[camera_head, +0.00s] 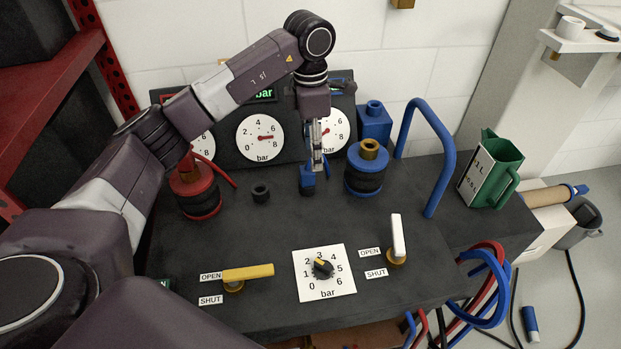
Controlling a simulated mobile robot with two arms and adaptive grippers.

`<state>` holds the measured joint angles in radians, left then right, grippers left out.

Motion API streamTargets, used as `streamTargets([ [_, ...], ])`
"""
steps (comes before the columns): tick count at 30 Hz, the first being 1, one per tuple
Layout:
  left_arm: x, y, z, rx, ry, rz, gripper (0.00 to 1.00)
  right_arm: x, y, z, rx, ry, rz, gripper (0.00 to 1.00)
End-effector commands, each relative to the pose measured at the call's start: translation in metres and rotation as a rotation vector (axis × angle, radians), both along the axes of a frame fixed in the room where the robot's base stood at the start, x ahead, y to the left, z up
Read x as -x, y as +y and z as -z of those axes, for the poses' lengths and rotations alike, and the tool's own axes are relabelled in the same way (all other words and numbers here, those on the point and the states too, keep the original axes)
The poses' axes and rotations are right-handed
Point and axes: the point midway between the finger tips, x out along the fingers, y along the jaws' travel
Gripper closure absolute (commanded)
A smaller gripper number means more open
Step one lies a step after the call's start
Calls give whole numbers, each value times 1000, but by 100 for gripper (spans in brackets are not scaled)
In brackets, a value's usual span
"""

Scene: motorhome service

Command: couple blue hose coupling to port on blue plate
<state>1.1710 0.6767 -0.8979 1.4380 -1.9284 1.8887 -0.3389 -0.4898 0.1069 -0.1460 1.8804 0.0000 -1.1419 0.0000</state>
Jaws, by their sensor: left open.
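A small blue coupling (308,180) stands on the dark bench just left of centre, low and upright. My left gripper (316,160) points straight down at it, with its open fingertips at or just above its top. Whether the fingers touch it I cannot tell. A round blue plate (356,162) with a brass port (369,148) on top sits on a black cylinder to the right of the gripper. The port is uncovered. A short piece of blue hose shows beside the fingers, partly hidden by them. My right gripper is not in view.
A red plate with its fitting (189,180) stands at left, with a black ring (261,193) nearby. Gauges (263,138) line the back. A blue bent pipe (440,150) and green jug (491,170) stand right. Yellow (248,273) and white (397,236) handles and a dial (323,268) are in front.

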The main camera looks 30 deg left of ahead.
Motion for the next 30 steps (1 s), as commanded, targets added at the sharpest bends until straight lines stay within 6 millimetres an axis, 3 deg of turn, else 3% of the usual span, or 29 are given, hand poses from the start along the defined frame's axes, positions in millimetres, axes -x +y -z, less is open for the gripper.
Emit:
streamTargets([
  [5,2,14,8,-41,14,-12,54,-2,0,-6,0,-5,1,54],
  [19,3,16,69,-38,13,-11,54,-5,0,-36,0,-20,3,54],
  [29,2,16,75,-36,10,-11,54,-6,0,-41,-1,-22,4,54],
  [30,2,16,75,-36,10,-11,58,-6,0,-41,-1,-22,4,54],
])
